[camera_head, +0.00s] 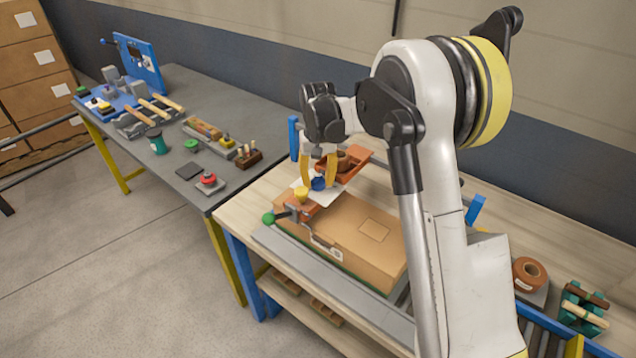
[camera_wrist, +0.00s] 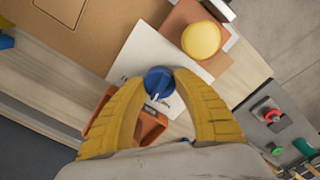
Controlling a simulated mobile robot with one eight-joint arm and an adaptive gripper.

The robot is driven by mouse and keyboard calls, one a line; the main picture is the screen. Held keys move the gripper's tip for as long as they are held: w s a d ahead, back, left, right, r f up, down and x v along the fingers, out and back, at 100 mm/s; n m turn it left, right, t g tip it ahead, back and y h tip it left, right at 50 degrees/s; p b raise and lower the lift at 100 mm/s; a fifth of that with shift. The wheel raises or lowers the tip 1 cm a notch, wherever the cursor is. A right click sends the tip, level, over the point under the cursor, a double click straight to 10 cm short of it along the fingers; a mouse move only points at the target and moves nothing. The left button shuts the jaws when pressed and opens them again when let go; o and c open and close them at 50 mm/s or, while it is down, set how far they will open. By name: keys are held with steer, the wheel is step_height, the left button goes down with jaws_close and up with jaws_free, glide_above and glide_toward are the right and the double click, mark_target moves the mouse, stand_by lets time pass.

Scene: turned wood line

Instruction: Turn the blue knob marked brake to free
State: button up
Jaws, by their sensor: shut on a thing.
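The blue knob (camera_wrist: 158,82) sits on a white plate (camera_wrist: 140,55) on the wooden bench. A pale pointer line shows on the knob's face, and part of a small dark marking shows beside it. The marking is too small to read. My gripper (camera_wrist: 160,92) has its yellow fingers closed on the knob's two sides. In the head view my gripper (camera_head: 319,172) points down over the plate, with the blue knob (camera_head: 318,184) between the fingertips.
A yellow knob (camera_wrist: 201,40) on an orange-brown block stands beside the plate. An orange tray (camera_head: 345,162) lies close behind the gripper. A cardboard box (camera_head: 350,232) lies in front. A dark table (camera_head: 240,115) with tools and a red button (camera_head: 208,178) stands to the left.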

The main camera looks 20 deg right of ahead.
mark_target(317, 178)
steer(key=n, duration=0.3)
steer(key=shift+n, duration=0.4)
steer(key=shift+n+b, duration=0.4)
steer(key=shift+n, duration=1.3)
steer(key=o, duration=1.2)
steer(key=shift+a, duration=0.1)
steer(key=shift+r, duration=0.1)
steer(key=shift+r, duration=3.9)
